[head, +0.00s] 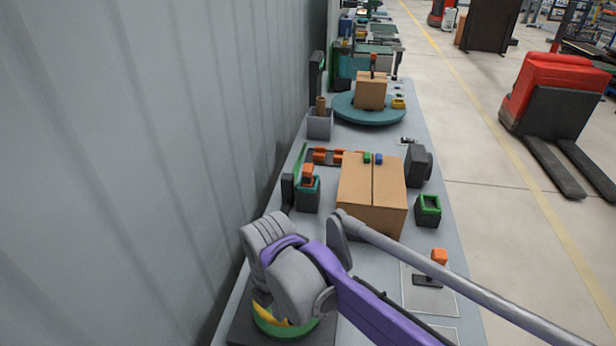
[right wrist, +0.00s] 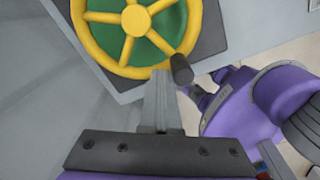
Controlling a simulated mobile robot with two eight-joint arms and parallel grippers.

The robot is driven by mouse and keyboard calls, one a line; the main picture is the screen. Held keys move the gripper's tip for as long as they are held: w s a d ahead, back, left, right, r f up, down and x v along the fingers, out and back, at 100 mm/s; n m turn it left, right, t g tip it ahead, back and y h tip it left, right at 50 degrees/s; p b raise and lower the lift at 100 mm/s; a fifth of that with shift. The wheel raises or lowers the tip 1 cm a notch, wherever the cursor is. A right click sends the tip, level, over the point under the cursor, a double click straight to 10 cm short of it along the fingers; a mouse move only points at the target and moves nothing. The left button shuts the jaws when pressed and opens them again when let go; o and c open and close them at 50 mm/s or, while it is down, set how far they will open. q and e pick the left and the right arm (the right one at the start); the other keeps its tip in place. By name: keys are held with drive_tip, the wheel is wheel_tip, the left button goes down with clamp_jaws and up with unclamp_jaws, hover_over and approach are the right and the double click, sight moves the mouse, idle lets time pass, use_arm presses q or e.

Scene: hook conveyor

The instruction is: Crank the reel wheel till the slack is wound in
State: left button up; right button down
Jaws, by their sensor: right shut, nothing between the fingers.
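The reel wheel (right wrist: 136,22) has a yellow rim and spokes over a green disc and shows at the top of the right wrist view. In the head view the reel wheel (head: 262,318) is mostly hidden under my right arm. A dark crank handle (right wrist: 181,69) stands at the wheel's lower right rim. My right gripper (right wrist: 160,76) is shut and empty, its fingertips just left of the handle near the rim. I cannot tell whether they touch the handle. The line and its slack are not clearly visible. My left gripper is in neither view.
A cardboard box (head: 372,190) stands on the long grey bench (head: 432,165) beyond my arm. A dark bin with a green rim (head: 428,208) and an orange block (head: 439,256) are to the right. A grey corrugated wall (head: 200,150) runs close along the left.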

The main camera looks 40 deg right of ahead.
drive_tip(key=shift+s+d, duration=0.7)
drive_tip(key=shift+s, duration=0.1)
drive_tip(key=shift+s+d, duration=0.25)
drive_tip(key=shift+d, duration=0.65)
drive_tip(key=shift+s+d, duration=0.25)
drive_tip(key=shift+d, duration=0.6)
drive_tip(key=shift+w+d, duration=0.2)
drive_tip(key=shift+d, duration=0.7)
drive_tip(key=shift+w+d, duration=0.2)
drive_tip(key=shift+d, duration=0.65)
